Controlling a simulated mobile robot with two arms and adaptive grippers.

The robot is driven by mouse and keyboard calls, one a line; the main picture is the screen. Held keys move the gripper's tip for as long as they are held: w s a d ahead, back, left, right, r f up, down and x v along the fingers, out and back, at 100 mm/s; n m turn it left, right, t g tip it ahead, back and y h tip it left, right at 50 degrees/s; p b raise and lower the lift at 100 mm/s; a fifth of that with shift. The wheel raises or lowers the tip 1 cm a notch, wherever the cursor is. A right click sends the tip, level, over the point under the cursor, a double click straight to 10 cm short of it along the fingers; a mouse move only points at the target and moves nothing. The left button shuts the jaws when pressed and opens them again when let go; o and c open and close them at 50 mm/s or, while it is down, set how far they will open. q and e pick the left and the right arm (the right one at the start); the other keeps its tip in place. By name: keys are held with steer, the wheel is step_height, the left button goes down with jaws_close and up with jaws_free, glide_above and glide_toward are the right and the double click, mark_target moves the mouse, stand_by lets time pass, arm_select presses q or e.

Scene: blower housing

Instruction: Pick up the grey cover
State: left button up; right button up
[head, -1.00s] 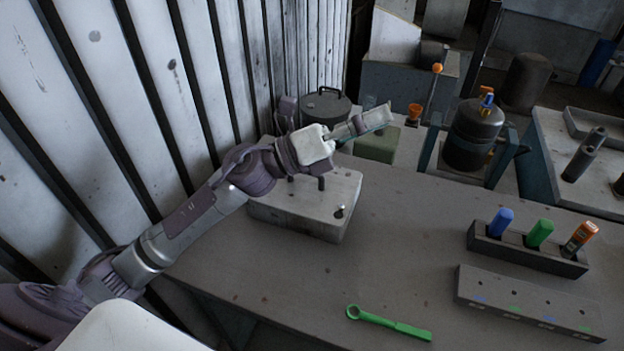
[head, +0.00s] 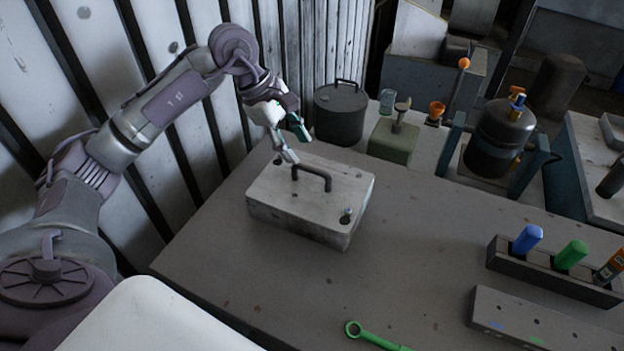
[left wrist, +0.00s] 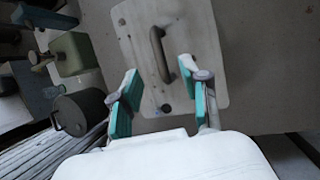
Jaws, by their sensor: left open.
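The grey cover (head: 290,205) is a flat box-like lid with a dark arched handle (head: 312,176) on top and a small knob near its front right corner. It lies on the table at the centre left of the head view. My left gripper (head: 294,142) is just above and behind the cover's far left edge, apart from the handle. In the left wrist view the cover (left wrist: 196,55) lies beyond the open fingers (left wrist: 160,100), with its handle (left wrist: 160,54) ahead of the gap between them. The fingers are empty. My right gripper is not in view.
A green wrench (head: 375,338) lies near the table's front edge. A grey rack (head: 552,268) with blue, green and orange-handled tools stands at the right, a marked block (head: 530,320) before it. A dark lidded pot (head: 340,115) and green box (head: 393,140) stand behind. The table right of the cover is clear.

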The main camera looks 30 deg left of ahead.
mark_target(313, 168)
arm_select(q)
steer(key=x, duration=0.3)
steer(key=shift+f, duration=0.15)
steer(key=p+x, duration=0.1)
steer(key=x, duration=0.1)
steer(key=p+x, duration=0.1)
steer(key=x, duration=0.1)
steer(key=shift+w+d+f+p, duration=0.15)
steer(key=shift+d+f+p, duration=0.1)
steer(key=shift+d+p, duration=0.15)
steer(key=shift+d+f, duration=0.1)
steer(key=shift+f, duration=0.2)
jaws_close()
